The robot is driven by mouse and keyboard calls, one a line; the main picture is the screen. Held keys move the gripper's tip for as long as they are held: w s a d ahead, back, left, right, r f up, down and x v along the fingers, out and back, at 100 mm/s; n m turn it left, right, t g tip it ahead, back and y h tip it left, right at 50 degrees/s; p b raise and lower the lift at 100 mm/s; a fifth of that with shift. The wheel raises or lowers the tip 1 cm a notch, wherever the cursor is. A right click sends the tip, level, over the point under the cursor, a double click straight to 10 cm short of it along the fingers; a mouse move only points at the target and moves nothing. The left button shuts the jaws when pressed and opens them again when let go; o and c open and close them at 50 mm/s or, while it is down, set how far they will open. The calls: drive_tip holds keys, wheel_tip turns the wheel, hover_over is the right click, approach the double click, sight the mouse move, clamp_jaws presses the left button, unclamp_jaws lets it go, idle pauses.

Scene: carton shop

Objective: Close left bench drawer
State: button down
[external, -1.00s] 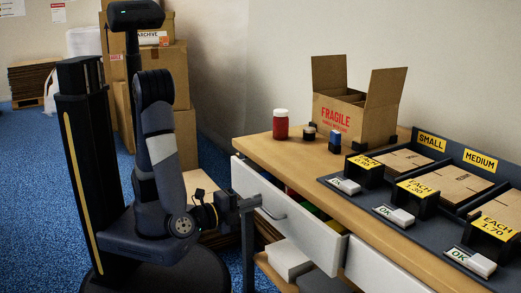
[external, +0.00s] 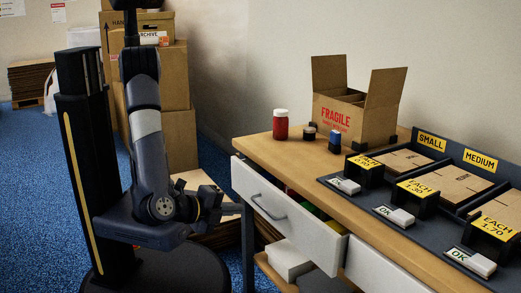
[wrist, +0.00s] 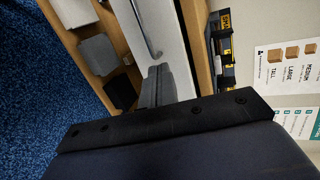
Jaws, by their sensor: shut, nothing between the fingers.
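The left bench drawer (external: 300,230) has a white front with a grey bar handle (external: 268,208). It stands partly open, pulled out from the bench, and coloured contents show behind its front. My gripper (external: 236,208) is shut and empty, to the left of the drawer front and apart from the handle in the external view. In the wrist view the shut fingers (wrist: 158,84) lie over the lower end of the white drawer front (wrist: 166,28), with the handle (wrist: 146,32) beside them. The wrist picture does not settle whether they touch the front.
The wooden bench (external: 300,175) carries a red jar (external: 281,125), small items, a FRAGILE carton (external: 350,118) and a sorting tray on the right. A second white drawer (external: 385,270) is to the right. White and grey items sit on the shelf below. Blue floor is clear at left.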

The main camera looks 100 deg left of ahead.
sight(302, 208)
drive_tip(key=w+d+r+g+h+p, duration=0.2)
drive_tip(key=w+d+r+h+p, duration=0.25)
drive_tip(key=w+r, duration=0.2)
drive_tip(key=x, duration=0.4)
drive_tip(key=a+r+b+x, duration=0.1)
drive_tip(key=x, duration=0.7)
drive_tip(key=shift+w+a+r, duration=0.15)
drive_tip(key=shift+a+r, duration=0.05)
drive_tip(key=shift+a, duration=0.2)
drive_tip(key=shift+w+a, duration=0.25)
drive_tip(key=shift+w, duration=0.05)
drive_tip(key=shift+w+a+f+b, duration=0.1)
drive_tip(key=shift+w+a+b, duration=0.55)
drive_tip(key=shift+w+a, duration=0.8)
drive_tip(key=shift+a, duration=0.1)
